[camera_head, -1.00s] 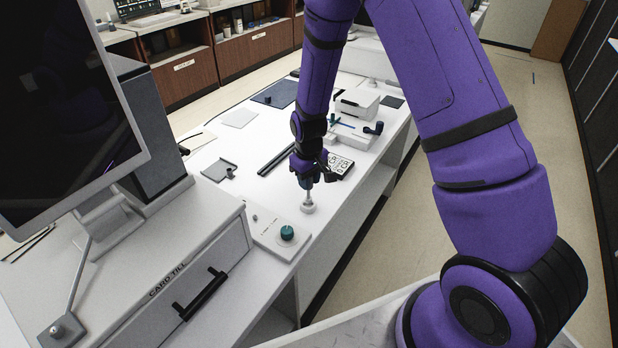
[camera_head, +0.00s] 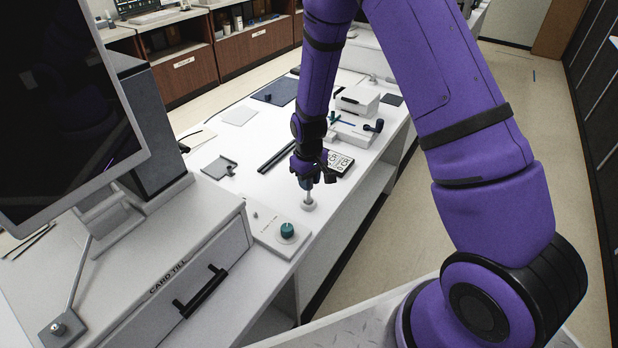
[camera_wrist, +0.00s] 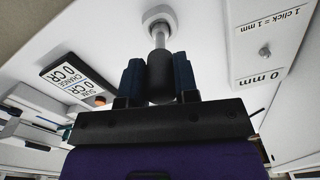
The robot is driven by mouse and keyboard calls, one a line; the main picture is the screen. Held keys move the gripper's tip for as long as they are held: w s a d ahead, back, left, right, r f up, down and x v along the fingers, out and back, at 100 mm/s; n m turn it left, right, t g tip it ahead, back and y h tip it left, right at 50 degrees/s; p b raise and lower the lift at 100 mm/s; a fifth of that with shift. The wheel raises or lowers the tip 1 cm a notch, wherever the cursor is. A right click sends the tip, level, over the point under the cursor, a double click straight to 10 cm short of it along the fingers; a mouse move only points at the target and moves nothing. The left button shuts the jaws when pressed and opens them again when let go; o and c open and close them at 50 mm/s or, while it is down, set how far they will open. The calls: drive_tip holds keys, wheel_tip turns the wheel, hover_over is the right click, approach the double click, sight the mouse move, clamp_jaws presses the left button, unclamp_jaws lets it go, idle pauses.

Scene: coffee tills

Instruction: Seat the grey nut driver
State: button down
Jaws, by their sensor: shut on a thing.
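The grey nut driver is upright in my gripper (camera_head: 306,181); its dark grey handle (camera_wrist: 160,76) shows between the blue fingertips in the wrist view. My gripper is shut on this handle. The driver's pale metal shaft (camera_head: 308,194) points down to a small round white fitting (camera_head: 309,205) on the white counter (camera_head: 230,158). The fitting also shows as a pale ring in the wrist view (camera_wrist: 159,18), around the shaft's end. I cannot tell how deep the tip sits in it.
A panel with a teal knob (camera_head: 287,230) is nearer me; its labels "1 click = 1 mm" and "0 mm" (camera_wrist: 262,78) show in the wrist view. A display reading "0 CR" (camera_wrist: 78,83) lies beyond the gripper. Dark rails (camera_head: 277,157) lie left of it. The card till (camera_head: 168,278) stands front left.

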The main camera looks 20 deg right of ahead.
drive_tip(key=shift+f, duration=0.65)
drive_tip(key=c, duration=0.8)
unclamp_jaws()
wheel_tip(320, 180, up, 11)
drive_tip(key=shift+f, duration=0.1)
